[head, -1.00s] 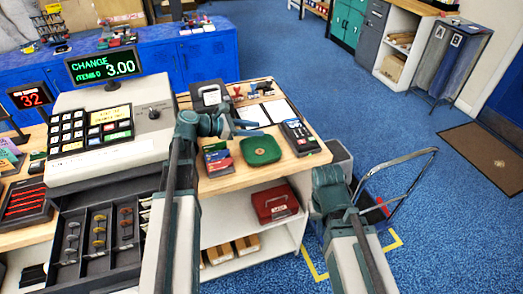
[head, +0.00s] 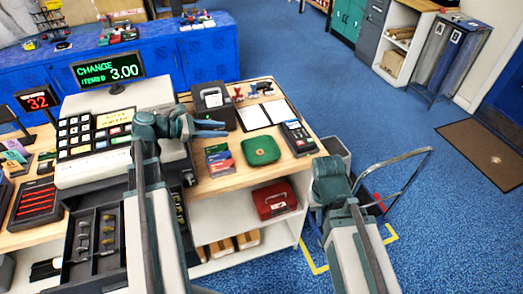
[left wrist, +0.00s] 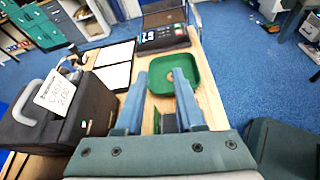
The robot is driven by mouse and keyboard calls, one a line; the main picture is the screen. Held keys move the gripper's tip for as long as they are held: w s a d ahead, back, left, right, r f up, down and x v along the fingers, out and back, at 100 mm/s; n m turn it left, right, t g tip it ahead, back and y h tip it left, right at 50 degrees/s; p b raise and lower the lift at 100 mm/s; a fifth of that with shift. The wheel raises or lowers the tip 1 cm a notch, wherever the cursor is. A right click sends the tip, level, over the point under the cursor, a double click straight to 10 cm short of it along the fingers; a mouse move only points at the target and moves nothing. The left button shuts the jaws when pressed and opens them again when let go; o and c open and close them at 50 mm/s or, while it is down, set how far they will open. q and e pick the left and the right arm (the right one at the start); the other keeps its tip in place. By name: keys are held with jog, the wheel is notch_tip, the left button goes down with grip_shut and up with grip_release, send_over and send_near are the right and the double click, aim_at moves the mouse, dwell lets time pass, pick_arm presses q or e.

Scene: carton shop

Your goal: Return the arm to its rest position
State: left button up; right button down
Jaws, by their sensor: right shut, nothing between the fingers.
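My left arm reaches up over the till (head: 100,168) and its open coin drawer (head: 103,225). My left gripper (head: 222,128) is over the counter, left of the green dish (head: 262,150). In the left wrist view the two fingers of the left gripper (left wrist: 160,82) stand apart with nothing held between them. The green dish (left wrist: 186,68) lies beyond them, with a small brownish spot in it. My right arm stands at the lower right in the head view, in front of the counter's right end; its gripper is not visible.
A card terminal (head: 297,137), a white pad (head: 266,114), a black box (head: 213,103) and small coloured packs (head: 219,160) are on the counter. A red cash box (head: 274,200) sits on the shelf below. A metal-railed cart (head: 408,180) stands right of the counter. Blue floor beyond is clear.

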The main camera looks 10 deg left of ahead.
dwell(0.4)
pick_arm(q)
jog(key=s+d+f+m+g+y, duration=0.1)
jog(key=s+d+f+m+g, duration=0.15)
jog(key=d+f+m, duration=0.4)
jog(key=s+d+f+m+g+y, duration=0.2)
jog(key=d+m+g, duration=0.2)
jog(key=d, duration=0.5)
jog(key=s+d+f+m+g+y, duration=0.1)
jog(key=s+d+m+y, duration=0.3)
jog(key=m, duration=0.4)
jog(key=s+d+f+m+g+y, duration=0.1)
jog(key=s+d+f+m+y, duration=0.3)
jog(key=s+m, duration=0.3)
jog(key=shift+d+m+y, duration=0.35)
jog(key=shift+m+y, duration=0.25)
jog(key=shift+m, duration=0.45)
